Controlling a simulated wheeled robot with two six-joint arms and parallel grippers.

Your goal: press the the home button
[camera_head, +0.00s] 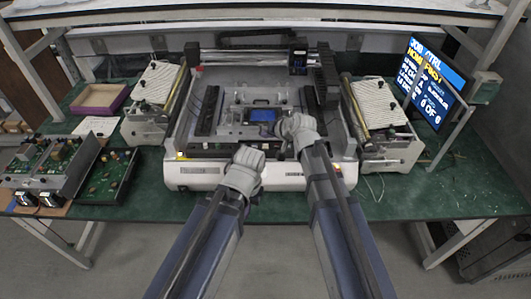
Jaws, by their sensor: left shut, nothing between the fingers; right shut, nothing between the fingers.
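A monitor (432,82) stands tilted at the right end of the table. Its blue screen shows large text, with a yellow line that appears to read HOME. A small blue screen (262,115) sits in the middle of the large machine (215,174). I cannot make out a separate home button. My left gripper (250,157) is shut and empty at the machine's front edge, below the small screen. My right gripper (285,143) is shut and empty over the machine, just right of and below the small screen. Both are far left of the monitor.
Slanted units (152,88) and (380,105) flank the machine. Circuit boards in dark trays (122,176) and a purple box (100,98) lie at the left. The green table (455,195) is mostly clear at the front right, apart from thin cables. A shelf crosses above.

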